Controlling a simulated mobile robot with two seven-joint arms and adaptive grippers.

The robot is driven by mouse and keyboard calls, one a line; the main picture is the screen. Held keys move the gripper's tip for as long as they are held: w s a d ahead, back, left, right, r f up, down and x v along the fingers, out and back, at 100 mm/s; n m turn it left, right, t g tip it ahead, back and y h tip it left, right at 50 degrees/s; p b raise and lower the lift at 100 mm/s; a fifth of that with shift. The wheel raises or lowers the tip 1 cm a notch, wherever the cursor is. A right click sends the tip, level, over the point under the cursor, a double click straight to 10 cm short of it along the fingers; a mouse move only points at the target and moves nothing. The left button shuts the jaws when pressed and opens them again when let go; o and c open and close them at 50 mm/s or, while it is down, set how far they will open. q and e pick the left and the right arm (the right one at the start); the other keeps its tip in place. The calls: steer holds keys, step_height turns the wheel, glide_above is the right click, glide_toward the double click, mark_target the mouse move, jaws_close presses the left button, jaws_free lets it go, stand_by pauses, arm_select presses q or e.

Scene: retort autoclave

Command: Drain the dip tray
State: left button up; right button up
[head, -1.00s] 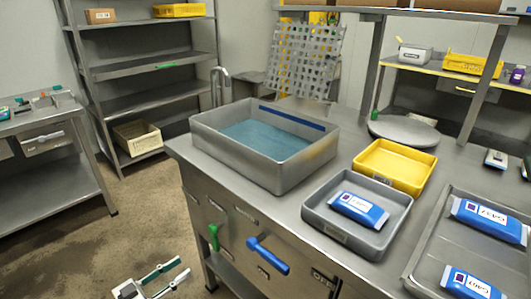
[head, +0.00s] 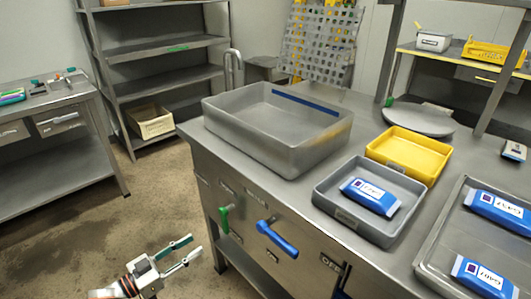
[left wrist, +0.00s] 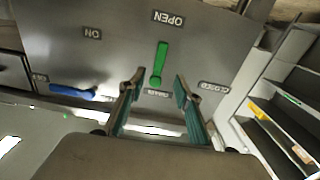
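The dip tray (head: 270,130) is the large grey tub on the steel bench in the head view. Its inside shows bare grey with no blue liquid, and a dark blue stripe runs along its far wall. The green drain handle (head: 224,219) is on the bench's front panel. In the left wrist view the green handle (left wrist: 159,64) points to the OPEN label (left wrist: 168,18), away from the CLOSED label (left wrist: 213,86). My left gripper (head: 195,246) is open and empty, apart from the handle; its fingers (left wrist: 157,90) also show in the wrist view. My right gripper is not visible.
A blue handle (head: 278,239) sits on the same panel, right of the green one. A small grey tray (head: 345,218) with a blue pouch, a yellow tray (head: 408,153) and a metal tray (head: 440,245) with pouches stand on the bench. The floor (head: 160,210) at left is clear.

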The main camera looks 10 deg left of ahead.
mark_target(223, 222)
arm_select(q)
steer(key=b+x, duration=0.1)
steer(key=x, duration=0.3)
steer(key=r+b+x, duration=0.1)
steer(key=x, duration=0.3)
steer(key=b+x, duration=0.1)
steer(key=x, duration=0.3)
steer(key=shift+w+d+r, duration=0.2)
steer(key=shift+d, duration=0.05)
steer(key=shift+w+d, duration=0.25)
steer(key=shift+w, duration=0.2)
steer(key=shift+r, duration=0.1)
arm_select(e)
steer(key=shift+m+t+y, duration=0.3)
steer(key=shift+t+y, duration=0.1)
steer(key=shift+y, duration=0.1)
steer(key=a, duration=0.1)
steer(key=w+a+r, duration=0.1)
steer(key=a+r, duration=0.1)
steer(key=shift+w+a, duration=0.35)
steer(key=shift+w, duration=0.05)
arm_select(q)
jaws_close()
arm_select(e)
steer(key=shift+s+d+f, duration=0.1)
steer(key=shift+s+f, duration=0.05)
